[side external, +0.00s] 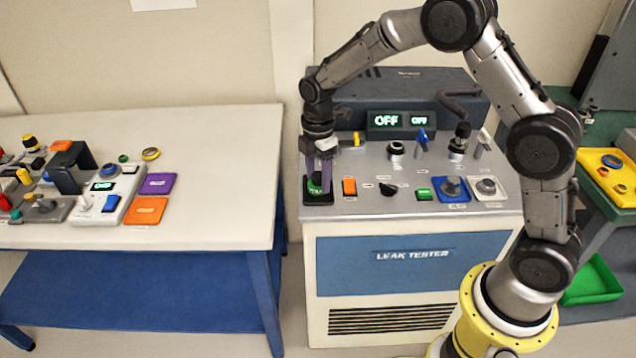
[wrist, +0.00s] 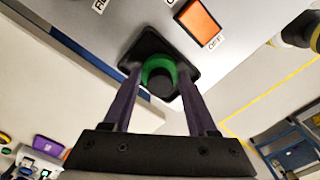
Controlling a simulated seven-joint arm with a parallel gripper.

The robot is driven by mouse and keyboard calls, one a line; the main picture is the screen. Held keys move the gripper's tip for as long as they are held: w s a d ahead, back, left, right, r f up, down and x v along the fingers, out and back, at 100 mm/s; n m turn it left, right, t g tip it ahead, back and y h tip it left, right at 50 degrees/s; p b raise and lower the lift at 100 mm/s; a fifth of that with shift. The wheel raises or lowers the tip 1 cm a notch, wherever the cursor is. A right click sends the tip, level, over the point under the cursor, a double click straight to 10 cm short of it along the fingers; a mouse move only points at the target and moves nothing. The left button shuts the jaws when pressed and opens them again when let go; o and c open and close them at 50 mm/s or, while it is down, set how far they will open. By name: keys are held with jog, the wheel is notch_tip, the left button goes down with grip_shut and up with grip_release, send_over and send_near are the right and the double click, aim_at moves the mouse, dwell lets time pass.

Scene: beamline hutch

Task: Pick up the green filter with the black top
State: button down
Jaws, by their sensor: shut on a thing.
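The green filter with the black top (wrist: 160,77) sits in a black square holder (wrist: 147,43) at the left front corner of the leak tester's top. In the wrist view its green ring surrounds a dark round top. My gripper (side external: 319,183) points down over the holder, its purple fingers on either side of the filter and shut on it. In the side view the fingers hide most of the filter, and only a little green shows between them. The filter appears still in its holder; I cannot tell whether it is lifted at all.
The leak tester (side external: 412,254) has an orange switch (side external: 349,187) just right of the holder, then several knobs, buttons and levers. Its display (side external: 387,120) reads OFF. A white table (side external: 215,170) with small devices stands left. A yellow panel (side external: 612,175) and green bin (side external: 594,281) are right.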

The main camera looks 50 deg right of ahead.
aim_at(319, 175)
jog(key=shift+r, duration=0.1)
jog(key=shift+r, duration=0.5)
notch_tip(319, 175, up, 2)
jog(key=shift+r, duration=0.2)
jog(key=s+r, duration=0.9)
jog(key=s, duration=0.5)
jog(key=shift+d+r, duration=0.15)
jog(key=shift+r, duration=0.05)
